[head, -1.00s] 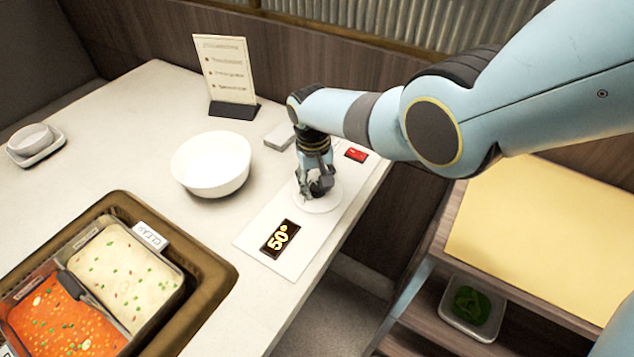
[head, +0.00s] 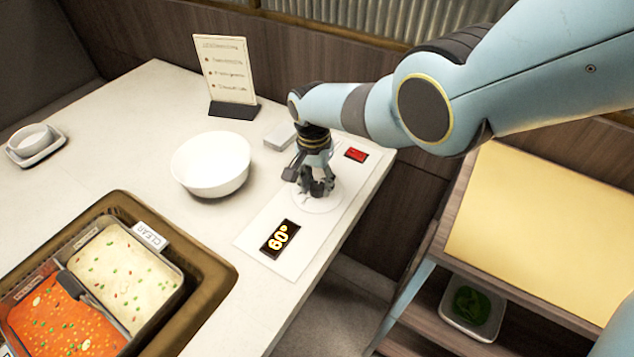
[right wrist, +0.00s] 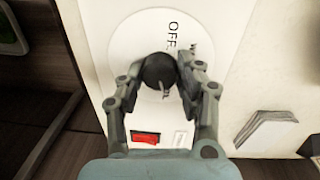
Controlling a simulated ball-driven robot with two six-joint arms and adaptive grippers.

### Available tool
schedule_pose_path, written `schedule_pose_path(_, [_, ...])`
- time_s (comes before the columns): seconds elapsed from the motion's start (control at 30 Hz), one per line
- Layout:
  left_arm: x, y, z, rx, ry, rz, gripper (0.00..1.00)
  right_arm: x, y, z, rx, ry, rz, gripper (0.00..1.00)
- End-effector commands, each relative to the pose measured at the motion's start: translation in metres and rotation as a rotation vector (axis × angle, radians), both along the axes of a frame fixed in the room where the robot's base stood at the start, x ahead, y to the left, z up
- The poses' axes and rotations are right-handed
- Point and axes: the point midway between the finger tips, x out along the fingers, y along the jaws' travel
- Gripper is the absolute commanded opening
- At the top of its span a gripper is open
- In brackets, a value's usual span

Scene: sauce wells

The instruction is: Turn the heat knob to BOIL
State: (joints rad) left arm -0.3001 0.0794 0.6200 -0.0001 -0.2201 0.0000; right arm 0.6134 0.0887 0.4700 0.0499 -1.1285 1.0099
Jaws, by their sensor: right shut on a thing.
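The heat knob (right wrist: 159,72) is a dark round knob on a white round dial (right wrist: 128,40) with lettering, of which "OFF" reads in the right wrist view. My right gripper (head: 318,192) comes down over the dial in the head view. In the right wrist view its two fingers (right wrist: 158,80) are shut on the knob from both sides. The fingers hide part of the lettering, and I cannot read BOIL. The display (head: 280,239) on the white panel (head: 258,233) reads 60°. My left gripper is not in view.
A red switch (head: 356,155) sits behind the dial. A white bowl (head: 211,164) stands left of the panel, with a menu stand (head: 226,75) behind it. A shelf cart (head: 545,225) stands right of the table.

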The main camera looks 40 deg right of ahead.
Motion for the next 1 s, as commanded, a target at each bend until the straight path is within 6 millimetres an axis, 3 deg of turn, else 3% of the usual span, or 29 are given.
schedule_pose_path(0.6, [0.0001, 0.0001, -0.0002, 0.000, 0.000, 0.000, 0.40, -0.0016, 0.0009, -0.0014, 0.001, 0.003, -0.044, 0.03])
schedule_pose_path(0.63, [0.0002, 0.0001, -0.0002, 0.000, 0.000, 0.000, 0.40, -0.0016, 0.0009, -0.0014, 0.001, 0.003, -0.044, 0.37])
schedule_pose_path(0.8, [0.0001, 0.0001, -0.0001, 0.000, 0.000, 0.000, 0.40, -0.0010, 0.0007, -0.0009, 0.001, 0.002, -0.044, 0.58])
schedule_pose_path(1.0, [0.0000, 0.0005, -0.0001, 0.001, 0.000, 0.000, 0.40, -0.0004, 0.0003, -0.0004, 0.000, 0.001, -0.043, 0.58])
